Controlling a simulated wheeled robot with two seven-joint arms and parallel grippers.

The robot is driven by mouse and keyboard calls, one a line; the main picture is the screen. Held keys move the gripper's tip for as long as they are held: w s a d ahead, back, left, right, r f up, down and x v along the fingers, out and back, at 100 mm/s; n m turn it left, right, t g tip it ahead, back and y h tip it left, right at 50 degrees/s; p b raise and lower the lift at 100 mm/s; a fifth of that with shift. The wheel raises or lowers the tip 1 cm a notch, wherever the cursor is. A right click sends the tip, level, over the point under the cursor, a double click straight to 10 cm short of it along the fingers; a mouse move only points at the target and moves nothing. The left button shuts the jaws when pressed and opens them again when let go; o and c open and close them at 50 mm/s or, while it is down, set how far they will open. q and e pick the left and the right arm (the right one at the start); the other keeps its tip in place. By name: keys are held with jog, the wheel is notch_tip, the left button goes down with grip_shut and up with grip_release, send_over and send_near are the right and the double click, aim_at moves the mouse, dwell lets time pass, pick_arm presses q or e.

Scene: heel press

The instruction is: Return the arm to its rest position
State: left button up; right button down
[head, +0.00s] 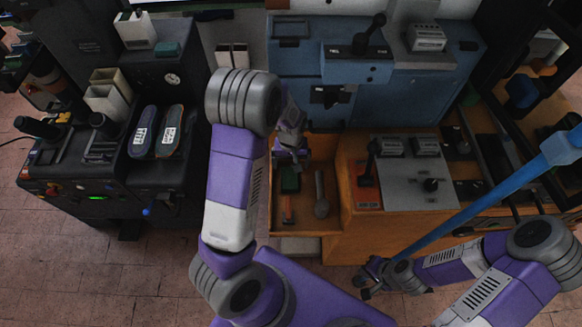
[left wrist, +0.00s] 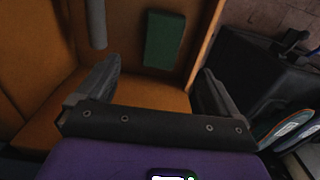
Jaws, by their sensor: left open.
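My left arm reaches up the middle of the head view. Its gripper (head: 292,156) is over an open orange wooden drawer (head: 312,226). In the left wrist view the two fingers of this gripper (left wrist: 157,78) stand wide apart with nothing between them. A green block (left wrist: 165,40) lies beyond the fingertips, and it also shows in the head view (head: 290,180). My right gripper (head: 368,283) is low at the lower right, over the floor, and its fingers are too small to read.
A grey-handled tool (head: 321,195) lies in the drawer. A blue machine (head: 300,60) stands behind it. A dark bench (head: 100,180) with two shoe soles (head: 157,132) is at left. A blue bar (head: 480,205) slants across the right. Tiled floor (head: 110,270) is clear at lower left.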

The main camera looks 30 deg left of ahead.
pick_arm(q)
jog(key=shift+r, duration=0.75)
